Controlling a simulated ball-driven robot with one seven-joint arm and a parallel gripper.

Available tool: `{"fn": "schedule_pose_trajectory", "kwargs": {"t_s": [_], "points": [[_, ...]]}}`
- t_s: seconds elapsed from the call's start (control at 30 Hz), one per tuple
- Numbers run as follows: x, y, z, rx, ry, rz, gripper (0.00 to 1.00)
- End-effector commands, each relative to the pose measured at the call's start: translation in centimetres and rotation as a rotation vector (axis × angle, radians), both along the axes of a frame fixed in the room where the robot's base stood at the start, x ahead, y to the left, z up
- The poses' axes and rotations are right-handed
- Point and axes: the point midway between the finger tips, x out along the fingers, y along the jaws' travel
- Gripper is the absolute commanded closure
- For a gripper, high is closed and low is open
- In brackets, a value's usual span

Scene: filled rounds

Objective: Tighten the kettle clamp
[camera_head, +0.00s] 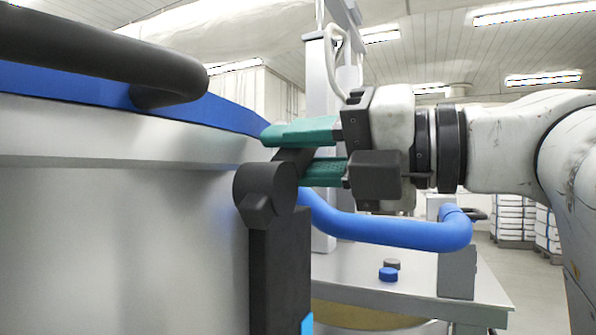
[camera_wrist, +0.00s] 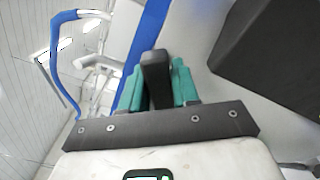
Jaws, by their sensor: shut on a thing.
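The kettle (camera_head: 120,230) is a large steel vessel with a blue rim band (camera_head: 80,88), filling the left of the head view. Its clamp (camera_head: 265,192) is dark, with a round pivot on top of a dark upright post (camera_head: 280,270) at the kettle's right side. My gripper (camera_head: 300,156) comes in from the right, its green fingers above and below the clamp's dark lever. In the wrist view the lever (camera_wrist: 156,75) stands between the green fingers of my gripper (camera_wrist: 160,90), which is shut on it. The lever's middle is partly hidden by the fingers.
A thick black handle (camera_head: 100,50) juts over the kettle's rim at upper left. A blue curved bar (camera_head: 390,232) runs below my gripper. A steel table (camera_head: 350,270) behind holds a blue cap (camera_head: 388,274) and a grey cap (camera_head: 391,263). Stacked goods (camera_head: 512,215) stand far right.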

Motion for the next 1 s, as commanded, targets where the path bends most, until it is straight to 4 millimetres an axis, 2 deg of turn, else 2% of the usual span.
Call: {"fn": "schedule_pose_trajectory", "kwargs": {"t_s": [0.6,0.63,0.83,1.0], "points": [[-0.15,0.07,0.04,-0.022,-0.047,0.001,1.00],[-0.15,0.07,0.04,-0.021,-0.047,0.001,0.68],[-0.16,0.06,0.12,-0.019,-0.047,0.000,0.49],[-0.15,0.06,0.17,-0.018,-0.047,0.000,0.49]]}}
